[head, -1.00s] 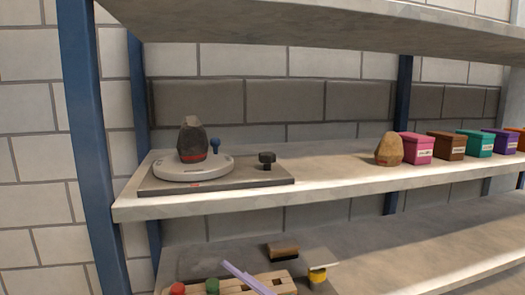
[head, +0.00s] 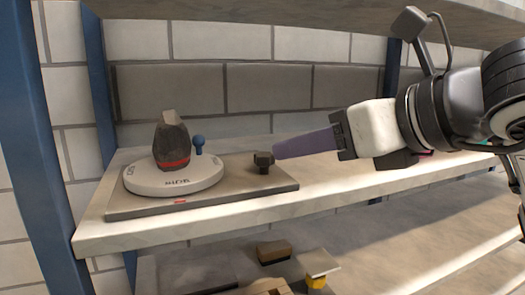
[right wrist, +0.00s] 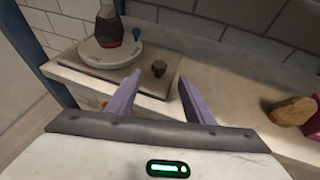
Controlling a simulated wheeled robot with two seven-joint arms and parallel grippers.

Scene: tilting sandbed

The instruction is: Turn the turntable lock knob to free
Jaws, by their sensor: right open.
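The dark lock knob (head: 263,162) stands on the grey base plate (head: 235,195), to the right of the round white turntable (head: 150,185). A dark stone with a red band (head: 172,142) sits on the turntable, and a small blue-topped peg (head: 198,143) stands behind it. My right gripper (head: 278,150) comes in from the right, its purple fingers close beside the knob in the head view. In the right wrist view the fingers (right wrist: 160,85) are apart and empty, and the knob (right wrist: 159,68) shows ahead, between and beyond the tips. My left gripper is not in view.
The pale shelf (head: 350,165) is clear between the plate and my arm. A tan stone (right wrist: 292,110) and a pink box (right wrist: 314,126) lie to the right. A brush (head: 275,252) and a yellow-based item (head: 316,282) are on the lower shelf. Another shelf hangs overhead.

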